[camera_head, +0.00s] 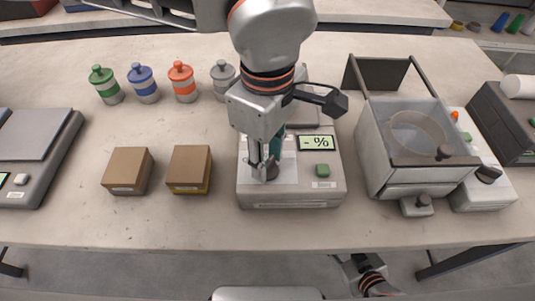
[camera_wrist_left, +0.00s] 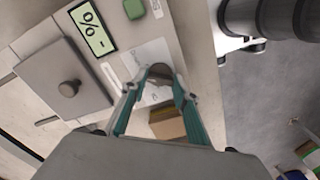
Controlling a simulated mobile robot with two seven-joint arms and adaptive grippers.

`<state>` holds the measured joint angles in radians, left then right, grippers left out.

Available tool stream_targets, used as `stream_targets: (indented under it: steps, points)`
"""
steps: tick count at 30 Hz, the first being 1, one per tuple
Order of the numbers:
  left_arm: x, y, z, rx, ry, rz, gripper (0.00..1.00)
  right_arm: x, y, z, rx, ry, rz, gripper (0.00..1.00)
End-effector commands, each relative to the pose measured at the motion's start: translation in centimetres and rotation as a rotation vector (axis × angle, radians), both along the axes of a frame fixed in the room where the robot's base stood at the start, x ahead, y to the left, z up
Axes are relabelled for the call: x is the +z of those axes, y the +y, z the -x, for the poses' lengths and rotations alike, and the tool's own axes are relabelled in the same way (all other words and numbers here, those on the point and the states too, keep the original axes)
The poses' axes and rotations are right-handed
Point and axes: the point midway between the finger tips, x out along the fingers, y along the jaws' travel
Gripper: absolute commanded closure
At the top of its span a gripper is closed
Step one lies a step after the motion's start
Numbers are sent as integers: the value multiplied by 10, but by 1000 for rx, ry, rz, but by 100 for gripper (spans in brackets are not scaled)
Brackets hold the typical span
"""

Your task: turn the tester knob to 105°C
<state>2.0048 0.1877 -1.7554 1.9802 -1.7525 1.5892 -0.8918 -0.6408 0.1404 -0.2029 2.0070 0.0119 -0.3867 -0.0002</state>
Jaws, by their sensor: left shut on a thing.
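The tester (camera_head: 293,192) is a light grey box on the table, with a display (camera_head: 316,143) reading "- %" and a green button (camera_head: 322,170). Its dark knob (camera_head: 271,170) sits at the front left of its face, partly hidden by my left gripper (camera_head: 264,172). In the left wrist view the knob (camera_wrist_left: 158,76) lies between the fingertips of my left gripper (camera_wrist_left: 156,90), which is shut on it. The knob's pointer and scale marks are too small to read. My right gripper (camera_head: 362,275) shows only in part, low beyond the table's front edge; its jaws cannot be made out.
Two brown boxes (camera_head: 128,169) (camera_head: 189,167) stand left of the tester. Several capped bottles (camera_head: 182,82) stand behind them. A scale (camera_head: 38,150) is at far left. A clear-walled bin machine (camera_head: 408,140) stands close on the right. The front table strip is clear.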

Motion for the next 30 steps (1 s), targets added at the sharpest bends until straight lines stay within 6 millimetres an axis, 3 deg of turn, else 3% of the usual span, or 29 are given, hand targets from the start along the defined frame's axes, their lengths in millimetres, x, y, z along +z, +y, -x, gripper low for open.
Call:
stream_targets:
  steps: [15, 30]
  points:
    - [1, 0, -1, -387, -2, 0, 92, 8, 1, -6, -1, -11, -6, 60]
    - [1, -1, -1, -489, -2, 0, 92, 3, 2, 1, -1, 3, -7, 60]
